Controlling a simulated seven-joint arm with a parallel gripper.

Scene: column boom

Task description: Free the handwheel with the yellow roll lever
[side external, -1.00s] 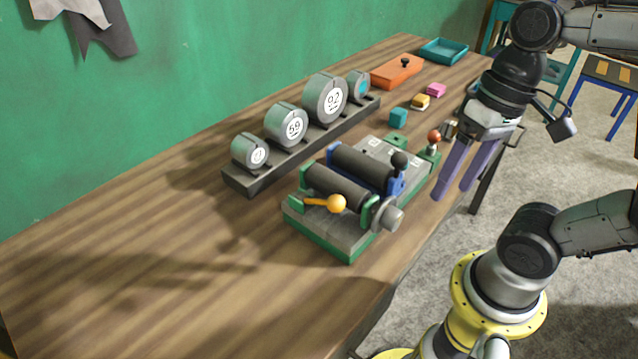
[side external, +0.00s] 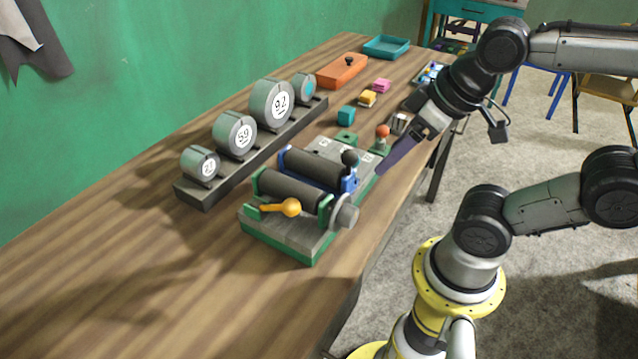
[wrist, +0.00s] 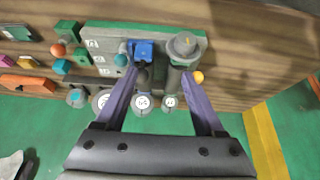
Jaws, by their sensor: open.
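The yellow roll lever (side external: 291,207) is on the near side of a green-based fixture (side external: 310,258), its arm lying nearly flat with the ball end to the right. The grey handwheel (side external: 345,212) sits at the end of the front dark roller (side external: 292,190). My gripper (side external: 378,172) has purple fingers, is empty and tilts down-left beside the fixture's right edge, apart from the lever. In the wrist view, the handwheel (wrist: 186,45) lies beyond the right fingertip, and the yellow ball (wrist: 198,76) shows just right of that finger. My gripper (wrist: 160,70) is open.
A blue bracket with a black-knobbed lever (side external: 349,157) holds the rear roller. A red-knobbed lever (side external: 382,130) stands behind. A rack of numbered discs (side external: 205,198) runs along the left. Small blocks and an orange box (side external: 342,70) lie farther back. The table's near left is clear.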

